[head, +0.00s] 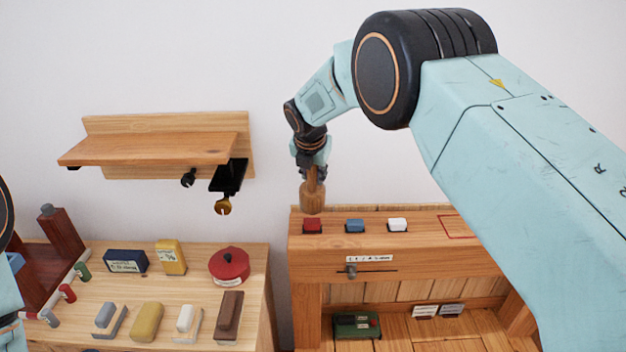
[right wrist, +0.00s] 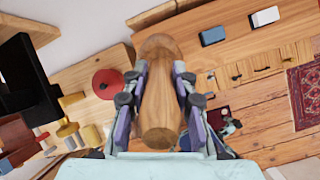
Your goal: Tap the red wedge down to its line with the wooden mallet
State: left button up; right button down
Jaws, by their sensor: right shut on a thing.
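The red wedge (head: 313,226) sits at the left end of the timber brace's top beam (head: 420,228). My right gripper (head: 312,172) is shut on the wooden mallet (head: 312,198), whose head hangs just above the red wedge. I cannot tell whether they touch. In the right wrist view the mallet (right wrist: 161,100) runs between the two fingers and hides the red wedge. The wedge's line cannot be made out. A blue wedge (head: 355,226) and a white wedge (head: 397,225) stand to its right on the beam. Only part of my left arm shows at the left edge.
A wooden wall shelf (head: 150,148) with dark hooks is at upper left. The bench (head: 100,335) at left holds a red round tin (head: 229,266), a yellow box (head: 170,257), a dark blue box (head: 126,261) and several blocks. A red outline (head: 458,227) marks the beam further right.

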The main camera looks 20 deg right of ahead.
jog(key=shift+w, duration=0.2)
jog(key=shift+s+f, duration=0.1)
jog(key=shift+s, duration=0.05)
dwell(0.3)
jog(key=shift+f, duration=0.2)
dwell(0.3)
